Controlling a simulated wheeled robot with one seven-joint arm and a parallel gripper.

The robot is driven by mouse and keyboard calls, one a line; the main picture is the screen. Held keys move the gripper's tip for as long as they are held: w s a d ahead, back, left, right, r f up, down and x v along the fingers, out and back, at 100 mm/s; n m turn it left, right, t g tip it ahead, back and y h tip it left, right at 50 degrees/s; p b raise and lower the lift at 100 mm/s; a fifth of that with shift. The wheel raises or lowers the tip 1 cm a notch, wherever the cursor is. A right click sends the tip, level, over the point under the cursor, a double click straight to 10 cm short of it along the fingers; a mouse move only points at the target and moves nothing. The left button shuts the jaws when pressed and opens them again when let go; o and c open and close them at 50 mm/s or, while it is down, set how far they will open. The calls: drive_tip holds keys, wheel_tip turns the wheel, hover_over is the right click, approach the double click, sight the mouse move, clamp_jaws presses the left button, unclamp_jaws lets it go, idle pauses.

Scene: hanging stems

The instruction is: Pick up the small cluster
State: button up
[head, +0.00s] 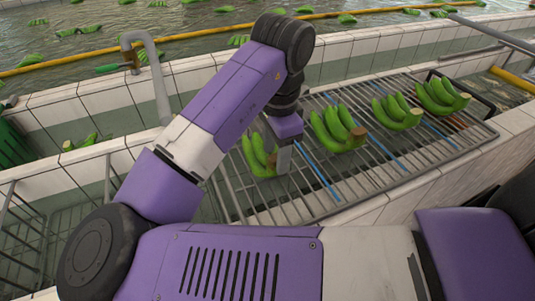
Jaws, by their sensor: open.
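Several green banana clusters lie in a row on the metal rack (310,205). The leftmost cluster (257,154) shows few fingers and looks like the small one, though my gripper covers its right part. To the right are a second cluster (337,128), a third cluster (396,111) and a fourth cluster (441,96).
Blue strips (318,174) divide the rack. A tiled wall (95,97) with a bent grey pipe (153,75) stands behind it, before a water tank (200,22) with floating bananas. Another green bunch (80,142) sits at left. Tiled ledge borders the rack's front right.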

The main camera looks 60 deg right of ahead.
drive_tip(key=shift+f, duration=0.1)
drive_tip(key=shift+c, duration=0.2)
drive_tip(key=c, duration=1.1)
